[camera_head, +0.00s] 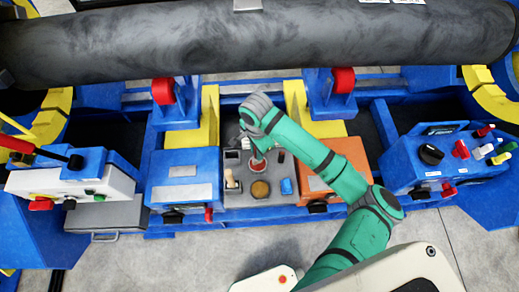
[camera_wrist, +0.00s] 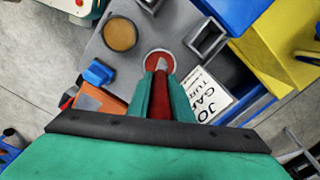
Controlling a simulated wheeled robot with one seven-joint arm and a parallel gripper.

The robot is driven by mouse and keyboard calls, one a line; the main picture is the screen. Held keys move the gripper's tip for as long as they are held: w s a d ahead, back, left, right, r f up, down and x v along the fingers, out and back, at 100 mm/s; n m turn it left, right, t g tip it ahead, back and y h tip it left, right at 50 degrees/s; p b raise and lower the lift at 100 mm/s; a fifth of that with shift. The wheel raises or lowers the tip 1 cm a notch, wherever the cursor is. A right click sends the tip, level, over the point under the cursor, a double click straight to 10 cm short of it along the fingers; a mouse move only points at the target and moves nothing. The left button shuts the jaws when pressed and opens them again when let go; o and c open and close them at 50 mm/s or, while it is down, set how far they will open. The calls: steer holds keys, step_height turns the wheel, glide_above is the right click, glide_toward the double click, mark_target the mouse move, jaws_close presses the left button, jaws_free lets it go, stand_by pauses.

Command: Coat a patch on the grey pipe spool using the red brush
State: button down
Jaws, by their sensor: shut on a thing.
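The grey pipe spool (camera_head: 260,40) lies across the top of the head view, with dark smudges on its surface. My gripper (camera_head: 252,150) is low over a grey tray (camera_head: 240,199) in front of it. In the wrist view, my gripper (camera_wrist: 165,95) is shut on the red brush (camera_wrist: 163,105), whose handle shows between the green fingers. The brush's tip is over or in a round red-faced holder (camera_wrist: 152,60) with a pale rim; I cannot tell whether it touches. The fingers hide part of the brush.
The tray also bears a round brown pot (camera_head: 260,189), a blue block (camera_head: 286,186) and a pale-handled thing (camera_head: 231,180). A blue control box (camera_head: 425,160) stands right, a white box (camera_head: 85,184) left. Red rollers (camera_head: 343,80) and yellow brackets stand below the pipe.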

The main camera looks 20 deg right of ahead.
steer(key=shift+s+d+f, duration=0.1)
steer(key=shift+d, duration=0.05)
stand_by(0.4)
steer(key=shift+f, duration=0.5)
stand_by(1.3)
steer(key=shift+r, duration=1.3)
steer(key=shift+d+r, duration=0.1)
steer(key=shift+r, duration=0.5)
steer(key=shift+a+r, duration=0.2)
steer(key=shift+r, duration=0.35)
steer(key=shift+d+r, duration=0.1)
steer(key=shift+r, duration=1)
